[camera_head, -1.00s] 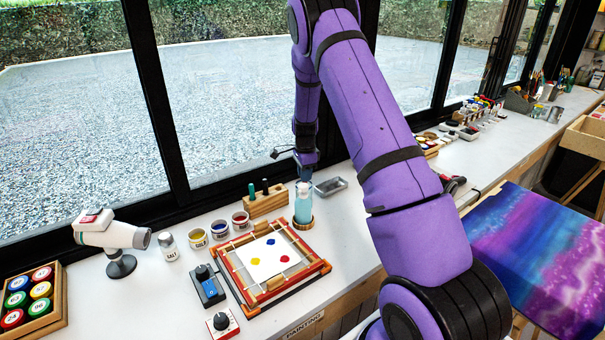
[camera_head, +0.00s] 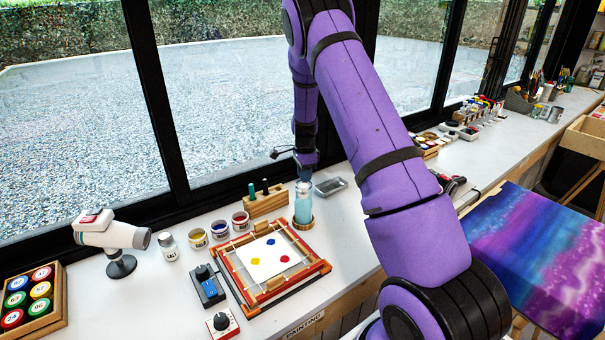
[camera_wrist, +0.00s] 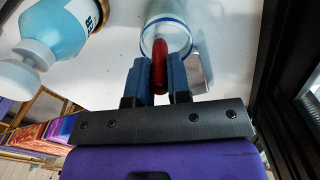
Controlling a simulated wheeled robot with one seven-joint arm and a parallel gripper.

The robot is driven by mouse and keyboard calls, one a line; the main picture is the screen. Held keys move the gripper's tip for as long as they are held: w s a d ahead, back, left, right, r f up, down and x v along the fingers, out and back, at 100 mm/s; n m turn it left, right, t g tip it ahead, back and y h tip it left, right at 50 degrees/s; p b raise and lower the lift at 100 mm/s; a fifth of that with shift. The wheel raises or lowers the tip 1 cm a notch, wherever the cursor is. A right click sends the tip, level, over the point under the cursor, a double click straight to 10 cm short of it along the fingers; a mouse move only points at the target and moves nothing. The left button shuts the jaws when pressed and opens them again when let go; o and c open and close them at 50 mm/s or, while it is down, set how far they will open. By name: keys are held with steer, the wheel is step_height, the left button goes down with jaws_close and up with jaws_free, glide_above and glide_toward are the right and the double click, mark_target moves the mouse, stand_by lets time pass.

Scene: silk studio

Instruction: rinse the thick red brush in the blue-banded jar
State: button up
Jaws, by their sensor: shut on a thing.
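The thick red brush (camera_wrist: 160,68) is between the two blue fingers of my gripper (camera_wrist: 158,82) in the wrist view, and the fingers are shut on it. The blue-banded jar (camera_wrist: 167,18) is clear glass, just beyond the fingertips. The brush overlaps the jar's rim in this view; I cannot tell how deep its far end is inside. In the head view my gripper (camera_head: 306,172) points down behind the pale blue bottle. The brush and jar cannot be made out clearly there.
The pale blue bottle (camera_head: 303,204) stands close in front of my gripper, with a grey metal tray (camera_head: 330,187) to the right. A wooden brush block (camera_head: 266,203), paint pots (camera_head: 219,230) and a framed silk (camera_head: 268,256) are nearby. The window is close behind.

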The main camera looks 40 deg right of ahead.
steer(key=shift+w+d+r, duration=0.1)
steer(key=shift+w+r, duration=0.1)
steer(key=shift+r, duration=1.75)
steer(key=shift+w+r, duration=0.15)
steer(key=shift+r, duration=1.75)
steer(key=shift+f, duration=0.2)
